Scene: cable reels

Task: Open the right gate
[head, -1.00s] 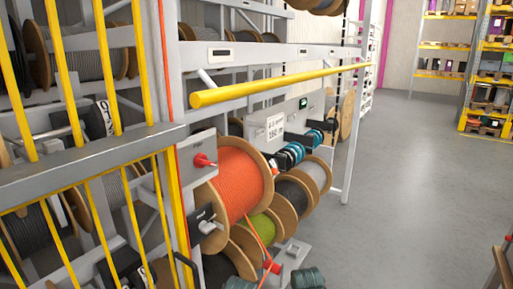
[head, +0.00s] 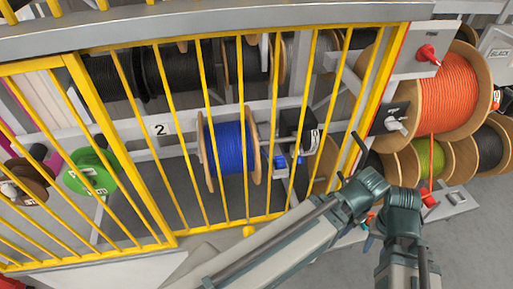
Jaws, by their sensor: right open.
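The right gate (head: 209,100) is a panel of yellow bars in the middle of the head view. Its right edge lies along the post beside the orange reel, and it looks shut. A black bent handle (head: 361,157) sticks out near that edge. My right gripper (head: 350,177) is at the lower end of the handle, in front of the gate. Its jaws are open; they are small and partly hidden by my arm, and I cannot tell whether they touch the handle. My left gripper is not in view.
Behind the bars are a blue reel (head: 229,150), black reels and a green reel (head: 90,171). Right of the gate are a large orange reel (head: 447,95), a red knob (head: 428,53) and a lime reel (head: 430,158). A grey beam (head: 200,24) runs above the gate.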

